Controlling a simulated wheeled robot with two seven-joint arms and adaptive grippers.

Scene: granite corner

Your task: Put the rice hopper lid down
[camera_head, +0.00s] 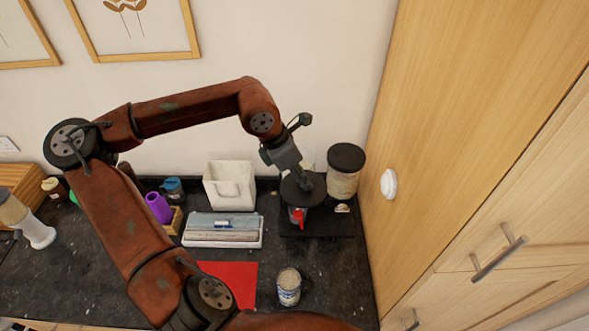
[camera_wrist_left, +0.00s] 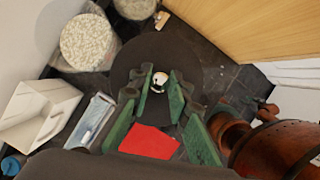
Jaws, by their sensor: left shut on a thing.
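My left gripper (camera_head: 302,180) is shut on the knob of a dark round lid, the rice hopper lid (camera_head: 290,192). In the left wrist view, green fingers stand on both sides of the pale knob (camera_wrist_left: 159,77), with the dark disc (camera_wrist_left: 140,52) spread around it. An open round container filled with pale grains, seemingly the rice hopper (camera_wrist_left: 90,42), stands beside the lid toward the wall. In the head view it is mostly hidden behind the gripper. The lid is over a small item with a red part (camera_head: 298,218); whether they touch is unclear. My right gripper is out of view.
A jar with a dark lid (camera_head: 345,160) stands right of the gripper, near the wooden cabinet (camera_head: 450,130). A dark mat (camera_head: 335,223) lies below. A white bin (camera_head: 229,186), flat box (camera_head: 222,240), red mat (camera_head: 245,283) and patterned mug (camera_head: 289,287) are nearby. Front right counter is clear.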

